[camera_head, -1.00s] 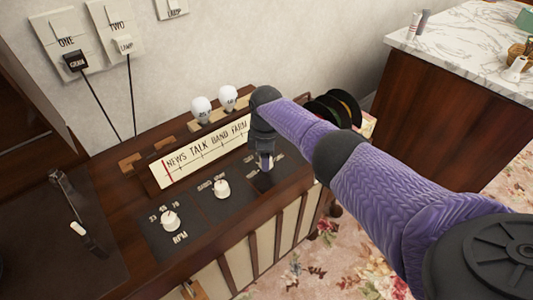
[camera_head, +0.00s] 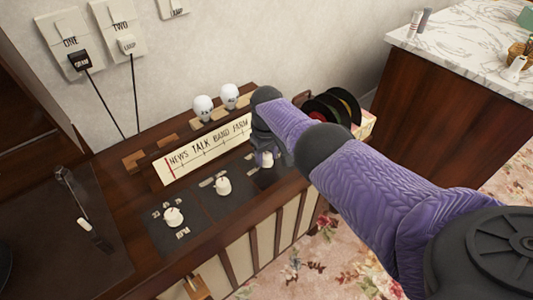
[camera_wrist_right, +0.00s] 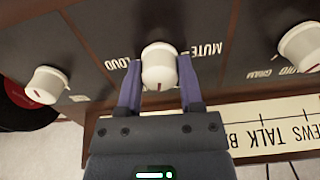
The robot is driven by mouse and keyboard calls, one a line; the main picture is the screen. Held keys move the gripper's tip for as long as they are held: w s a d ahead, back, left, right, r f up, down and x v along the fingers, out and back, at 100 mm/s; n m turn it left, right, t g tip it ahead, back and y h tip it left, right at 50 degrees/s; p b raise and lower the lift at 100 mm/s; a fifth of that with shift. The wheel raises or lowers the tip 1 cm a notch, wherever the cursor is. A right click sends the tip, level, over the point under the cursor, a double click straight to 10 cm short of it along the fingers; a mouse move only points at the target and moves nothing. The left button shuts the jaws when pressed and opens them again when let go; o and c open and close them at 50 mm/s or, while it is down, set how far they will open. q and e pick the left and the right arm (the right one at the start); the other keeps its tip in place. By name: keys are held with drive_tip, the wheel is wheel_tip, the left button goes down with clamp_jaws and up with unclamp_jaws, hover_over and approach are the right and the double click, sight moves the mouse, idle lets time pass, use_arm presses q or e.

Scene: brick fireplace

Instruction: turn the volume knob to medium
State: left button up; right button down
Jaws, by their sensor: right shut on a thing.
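The volume knob (camera_wrist_right: 159,66) is a round cream knob with a red pointer mark, between the words LOUD and MUTE in the right wrist view. Its red mark faces the wrist, toward the dial strip side. My right gripper (camera_wrist_right: 160,72) is shut on it, one purple finger on each side. My left gripper is not in view.
The RPM knob (camera_head: 174,217) and a middle knob (camera_head: 223,186) sit on the same panel. The dial strip (camera_head: 208,150) and two white bulbs (camera_head: 204,107) stand behind. Records (camera_head: 334,108) lie beyond my arm. A marble-topped cabinet (camera_head: 465,45) stands at right.

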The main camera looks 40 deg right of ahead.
drive_tip(key=shift+m, duration=0.9)
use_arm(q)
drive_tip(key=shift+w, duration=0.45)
use_arm(e)
drive_tip(key=shift+m, duration=0.3)
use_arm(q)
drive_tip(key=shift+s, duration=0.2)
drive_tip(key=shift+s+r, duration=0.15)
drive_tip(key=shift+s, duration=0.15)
